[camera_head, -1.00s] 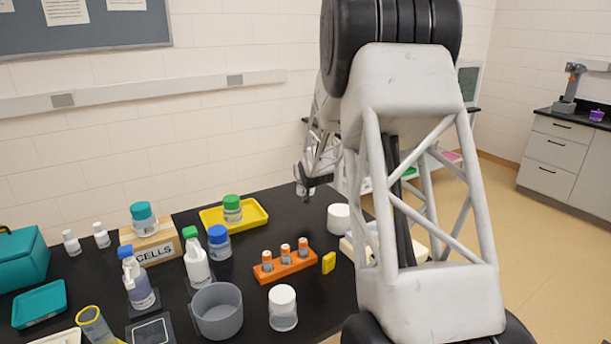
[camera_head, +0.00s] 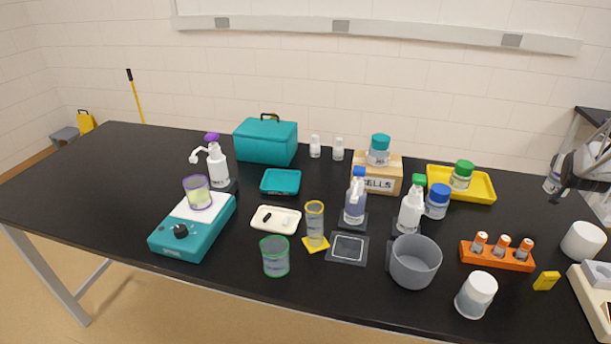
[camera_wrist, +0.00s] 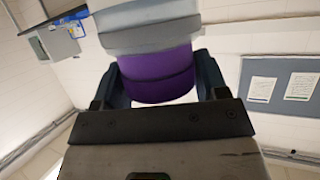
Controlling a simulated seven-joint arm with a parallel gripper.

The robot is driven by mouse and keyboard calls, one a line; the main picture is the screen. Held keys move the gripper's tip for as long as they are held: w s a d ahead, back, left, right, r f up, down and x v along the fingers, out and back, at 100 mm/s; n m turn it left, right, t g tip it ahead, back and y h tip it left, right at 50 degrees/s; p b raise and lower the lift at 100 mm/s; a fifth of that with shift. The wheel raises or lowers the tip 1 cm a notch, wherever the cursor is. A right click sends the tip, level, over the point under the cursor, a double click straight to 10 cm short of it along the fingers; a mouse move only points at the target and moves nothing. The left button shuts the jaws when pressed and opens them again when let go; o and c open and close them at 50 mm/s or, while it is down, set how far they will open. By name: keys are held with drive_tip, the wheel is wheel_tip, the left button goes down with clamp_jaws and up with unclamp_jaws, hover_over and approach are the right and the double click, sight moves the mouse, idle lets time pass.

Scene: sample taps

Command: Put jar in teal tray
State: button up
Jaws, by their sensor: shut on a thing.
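My gripper (camera_head: 562,174) is at the right edge of the head view, shut on a jar (camera_head: 551,184). In the wrist view the gripper (camera_wrist: 165,85) has a finger on each side of the jar's purple lid (camera_wrist: 158,75); a pale grey-white body extends beyond it. The held jar is raised above the table's right part, right of the yellow tray. The teal tray (camera_head: 281,187) lies flat near the table's middle, far left of my gripper, and looks empty.
Near the teal tray are a teal case (camera_head: 266,142), a white tray (camera_head: 276,219), and a yellow-rimmed cylinder (camera_head: 314,222). Between tray and gripper stand bottles, a CELLS box (camera_head: 377,184) with a teal-lidded jar, a blue-lidded jar (camera_head: 437,202) and a yellow tray (camera_head: 478,193) holding a green-lidded jar.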

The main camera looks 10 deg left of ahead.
wheel_tip(320, 180, up, 11)
drive_tip(key=w+a+n+y, duration=0.3)
drive_tip(key=a, duration=1.4)
drive_tip(key=w+a+n+y, duration=0.2)
drive_tip(key=w+a+y, duration=0.1)
drive_tip(key=a, duration=1.4)
drive_tip(key=w+a+n+y, duration=0.3)
drive_tip(key=a, duration=1.4)
drive_tip(key=s+a+n+g+y, duration=0.15)
drive_tip(key=s+a, duration=0.25)
drive_tip(key=a, duration=0.8)
drive_tip(key=s+a+n+g+y, duration=0.15)
drive_tip(key=s+a, duration=0.35)
drive_tip(key=a, duration=0.8)
drive_tip(key=s+a+n+y, duration=0.2)
drive_tip(key=s+a, duration=0.2)
drive_tip(key=a, duration=0.8)
wheel_tip(320, 180, down, 11)
wheel_tip(320, 180, down, 6)
drive_tip(key=shift+f, duration=0.2)
